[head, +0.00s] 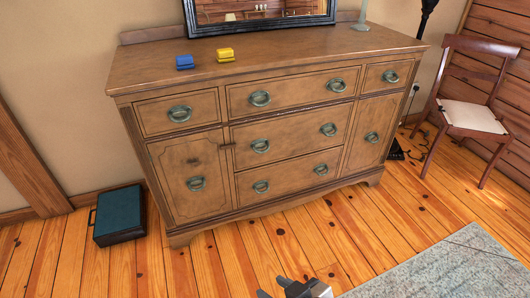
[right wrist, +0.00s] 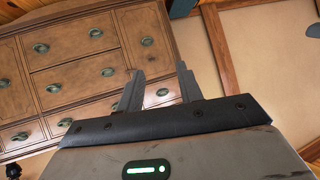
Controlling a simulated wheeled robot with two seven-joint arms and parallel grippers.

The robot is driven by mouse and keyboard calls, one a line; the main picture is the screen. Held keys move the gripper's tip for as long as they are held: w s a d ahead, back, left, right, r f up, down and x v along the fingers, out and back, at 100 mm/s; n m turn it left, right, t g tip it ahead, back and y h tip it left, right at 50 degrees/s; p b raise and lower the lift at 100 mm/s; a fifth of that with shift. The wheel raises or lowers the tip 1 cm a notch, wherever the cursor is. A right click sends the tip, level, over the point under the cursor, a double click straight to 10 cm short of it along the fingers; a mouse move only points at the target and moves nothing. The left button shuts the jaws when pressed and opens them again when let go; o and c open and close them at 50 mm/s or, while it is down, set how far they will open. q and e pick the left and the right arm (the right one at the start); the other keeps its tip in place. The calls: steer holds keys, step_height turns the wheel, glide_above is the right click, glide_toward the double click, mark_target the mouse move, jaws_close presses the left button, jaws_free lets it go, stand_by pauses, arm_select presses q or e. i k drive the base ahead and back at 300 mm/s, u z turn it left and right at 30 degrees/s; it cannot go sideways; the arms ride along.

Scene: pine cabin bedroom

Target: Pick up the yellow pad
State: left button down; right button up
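The yellow pad (head: 225,55) lies on top of the wooden dresser (head: 290,60), towards its left part. A blue pad (head: 184,62) lies just to its left, with a small gap between them. My right gripper (head: 285,281) shows at the bottom of the head view, low in front of the dresser and far from the pad. In the right wrist view its two fingers (right wrist: 160,92) stand apart with nothing between them. The pads do not show in the right wrist view. My left gripper is not in view.
A dark teal case (head: 119,214) is on the floor at left. A chair (head: 470,115) stands at right, and a grey rug (head: 450,268) lies at lower right. Bare floor lies in front of the dresser.

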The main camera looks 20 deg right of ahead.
mark_target(226, 55)
steer(key=z, duration=3)
steer(key=i, duration=0.15)
steer(key=u, duration=2.15)
steer(key=i, duration=1.15)
steer(key=u, duration=0.75)
